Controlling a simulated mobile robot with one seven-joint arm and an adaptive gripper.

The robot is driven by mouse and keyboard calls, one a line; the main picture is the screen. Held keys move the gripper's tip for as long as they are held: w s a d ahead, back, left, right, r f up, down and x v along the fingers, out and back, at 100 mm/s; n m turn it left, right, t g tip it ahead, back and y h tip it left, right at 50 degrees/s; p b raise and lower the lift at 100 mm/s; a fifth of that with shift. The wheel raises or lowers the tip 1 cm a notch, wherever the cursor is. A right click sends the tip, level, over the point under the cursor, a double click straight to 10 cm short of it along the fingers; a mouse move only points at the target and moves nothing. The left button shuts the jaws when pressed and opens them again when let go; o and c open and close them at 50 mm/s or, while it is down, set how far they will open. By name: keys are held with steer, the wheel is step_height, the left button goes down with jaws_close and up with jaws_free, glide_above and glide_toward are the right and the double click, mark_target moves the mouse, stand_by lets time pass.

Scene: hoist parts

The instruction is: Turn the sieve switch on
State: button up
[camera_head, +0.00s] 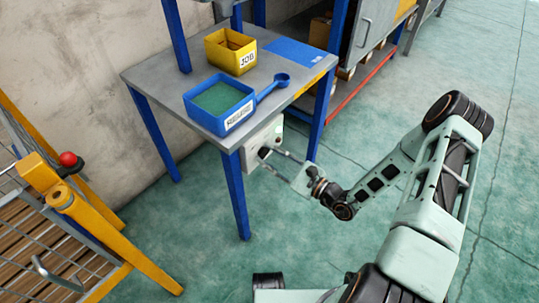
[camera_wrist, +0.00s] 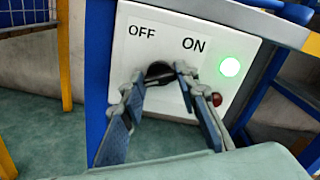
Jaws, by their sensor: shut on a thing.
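The switch box (camera_wrist: 185,28) is a white panel with the words OFF on the left and ON on the right. In the head view the box (camera_head: 256,150) hangs under the table's front edge. Its dark round knob (camera_wrist: 160,71) sits below the words. A green lamp (camera_wrist: 230,67) glows at the right, and a small dark red lamp (camera_wrist: 216,99) below it looks unlit. My gripper (camera_wrist: 157,77) is shut on the knob, one finger on each side; it also shows at the box in the head view (camera_head: 266,153). The fingers partly hide the knob, so I cannot tell which way it points.
The grey table (camera_head: 150,77) has blue legs and bears a blue bin (camera_head: 219,104) of green material, a blue scoop (camera_head: 272,84) and a yellow JOB bin (camera_head: 231,51). A yellow-framed cage (camera_head: 85,237) with a red button stands at left. Open green floor lies around my arm.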

steer(key=shift+n, duration=0.3)
steer(key=o, duration=1.1)
steer(key=shift+o, duration=0.2)
steer(key=v, duration=1.2)
steer(key=shift+s, duration=0.1)
